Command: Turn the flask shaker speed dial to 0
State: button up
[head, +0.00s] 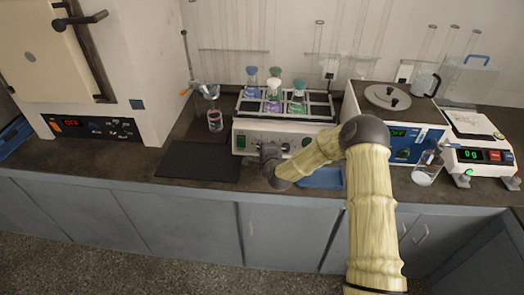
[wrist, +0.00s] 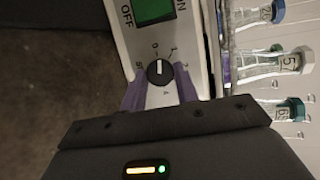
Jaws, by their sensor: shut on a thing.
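The flask shaker (head: 304,136) stands on the bench against the wall, with several flasks on its top platform. Its dark round speed dial (wrist: 160,72) shows in the wrist view, ringed by printed numbers. The white pointer line on the dial points up in that view, close to the 0 mark. My gripper (wrist: 160,82) has a purple finger on either side of the dial and is shut on it. In the head view, my gripper (head: 268,153) is at the shaker's front panel and hides the dial.
A green switch (wrist: 153,10) marked ON and OFF sits above the dial in the wrist view. A dark mat (head: 198,162) lies left of the shaker. A bath with a blue panel (head: 404,146) and a balance (head: 480,157) stand to the right.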

jog(key=shift+n+g, duration=0.3)
jog(key=shift+n, duration=0.7)
jog(key=o, duration=1)
jog(key=shift+s+r, duration=0.1)
jog(key=shift+s, duration=0.05)
jog(key=b+v, duration=0.2)
jog(key=v, duration=1.5)
jog(key=shift+r, duration=0.1)
